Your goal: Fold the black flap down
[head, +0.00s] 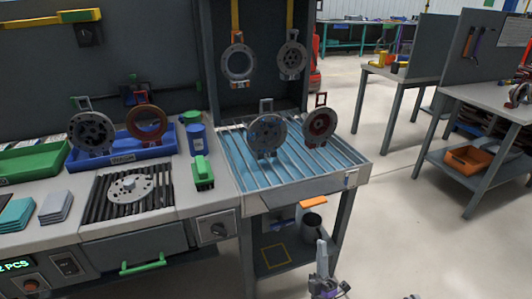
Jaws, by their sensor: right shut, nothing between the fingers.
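I cannot pick out a black flap with certainty in the head view. A dark grey front panel (135,243) with a green handle (143,264) is upright below the grill on the left bench, but I cannot tell if it is the flap. My right gripper (321,248) is at the bottom, right of the middle, pointing up, shut and empty. It is in front of the slatted blue table (240,170) and apart from everything. My left gripper is out of view.
Round metal discs (267,132) with handles stand on the slatted table. Others, such as a ring (238,63), hang from yellow hooks behind. A blue tray (115,158) and a green tray (30,160) are on the left bench. Open floor (420,240) lies to the right.

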